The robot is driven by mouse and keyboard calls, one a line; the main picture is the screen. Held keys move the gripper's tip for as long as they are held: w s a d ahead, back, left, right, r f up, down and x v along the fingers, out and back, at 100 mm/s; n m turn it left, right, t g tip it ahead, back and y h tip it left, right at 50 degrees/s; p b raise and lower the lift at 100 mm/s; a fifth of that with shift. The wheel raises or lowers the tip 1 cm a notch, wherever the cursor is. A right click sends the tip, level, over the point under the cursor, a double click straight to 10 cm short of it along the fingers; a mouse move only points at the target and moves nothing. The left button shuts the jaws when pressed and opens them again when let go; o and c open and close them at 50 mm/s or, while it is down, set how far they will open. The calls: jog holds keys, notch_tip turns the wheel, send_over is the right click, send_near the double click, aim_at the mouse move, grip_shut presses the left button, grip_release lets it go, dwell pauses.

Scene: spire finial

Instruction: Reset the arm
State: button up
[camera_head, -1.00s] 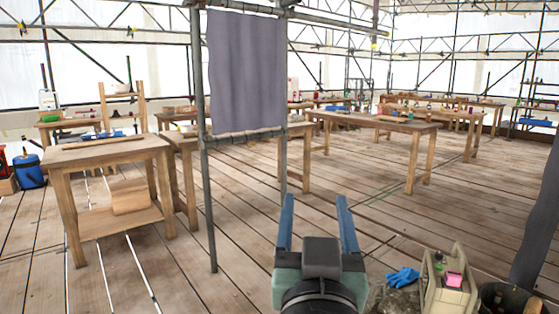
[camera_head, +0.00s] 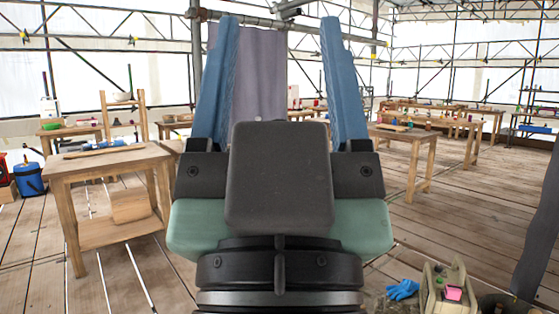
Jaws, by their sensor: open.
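My gripper (camera_head: 278,28) is in the middle of the head view, large and close to the camera. Its two blue fingers point up and stand wide apart, with nothing between them. Behind the gap hangs a grey-purple cloth (camera_head: 262,75) on scaffold poles, well beyond the fingers. The gripper body hides the floor and part of the tables behind it.
A wooden table (camera_head: 105,163) stands at the left, with a blue container (camera_head: 30,178) on the floor beyond it. More workbenches (camera_head: 408,133) stand at the back right. At the lower right are a blue glove (camera_head: 402,290) and a tool box (camera_head: 437,292). Plank floor between is open.

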notch_tip(320, 180, up, 18)
jog(key=p, duration=1.6)
jog(key=shift+r+p, duration=0.15)
jog(key=shift+p, duration=0.15)
